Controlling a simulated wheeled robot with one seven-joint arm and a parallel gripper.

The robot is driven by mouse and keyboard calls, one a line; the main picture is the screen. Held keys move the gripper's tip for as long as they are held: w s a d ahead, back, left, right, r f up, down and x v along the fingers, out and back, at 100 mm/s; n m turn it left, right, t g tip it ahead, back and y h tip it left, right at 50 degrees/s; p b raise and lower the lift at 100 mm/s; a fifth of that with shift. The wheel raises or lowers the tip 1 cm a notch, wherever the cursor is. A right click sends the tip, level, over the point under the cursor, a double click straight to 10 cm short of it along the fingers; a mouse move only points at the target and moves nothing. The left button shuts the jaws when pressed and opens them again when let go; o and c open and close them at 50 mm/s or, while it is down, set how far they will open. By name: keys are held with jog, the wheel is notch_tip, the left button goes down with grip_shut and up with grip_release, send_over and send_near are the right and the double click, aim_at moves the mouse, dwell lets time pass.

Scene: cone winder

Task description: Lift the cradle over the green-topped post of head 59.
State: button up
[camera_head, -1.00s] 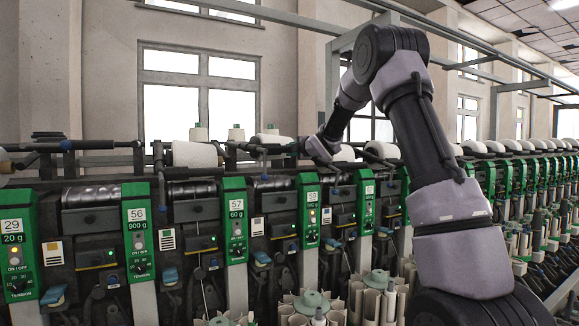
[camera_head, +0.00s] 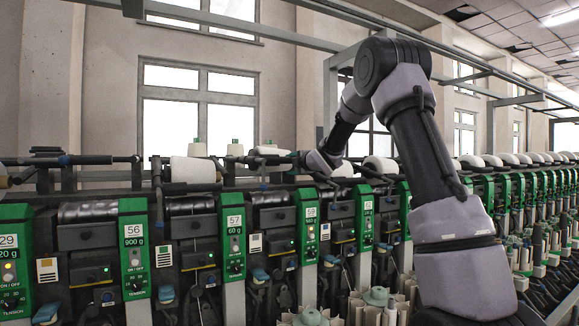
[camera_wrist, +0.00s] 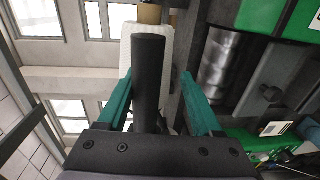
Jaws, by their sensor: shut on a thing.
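The green-fronted post of head 59 (camera_head: 308,225) stands right of the centre in the head view. My gripper (camera_head: 292,158) is above and slightly left of it, at the level of the packages. In the wrist view my gripper (camera_wrist: 157,95) has its two teal fingers on either side of a dark cradle bar (camera_wrist: 149,75), shut on it. A white yarn package (camera_wrist: 128,55) is behind the bar, partly hidden by it. In the head view a white package (camera_head: 268,150) is just left of the gripper. The finger contact is too small to tell there.
Neighbouring green posts of head 57 (camera_head: 234,245) and head 56 (camera_head: 134,250) stand to the left. Another white package (camera_head: 193,171) is on the left. A rail runs along the top of the machine. My arm covers part of the heads on the right.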

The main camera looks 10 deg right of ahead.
jog(key=v, duration=0.9)
jog(key=shift+s, duration=0.2)
jog(key=shift+d+r, duration=0.1)
dwell(0.4)
jog(key=s+d+m+g+h, duration=0.2)
jog(key=s+d+m+h, duration=0.1)
jog(key=s+m, duration=0.6)
jog(key=s+d+m+g+h, duration=0.2)
jog(key=s+d+m+h, duration=0.15)
jog(key=s+m, duration=0.45)
jog(key=s+a+f+m+g+y, duration=0.1)
jog(key=s+f+m, duration=0.3)
jog(key=s, duration=0.8)
jog(key=s+a+f+m+g+y, duration=0.2)
jog(key=s+a+f+m+g, duration=0.2)
jog(key=s, duration=0.9)
jog(key=shift+s+m, duration=0.2)
jog(key=shift+m, duration=0.2)
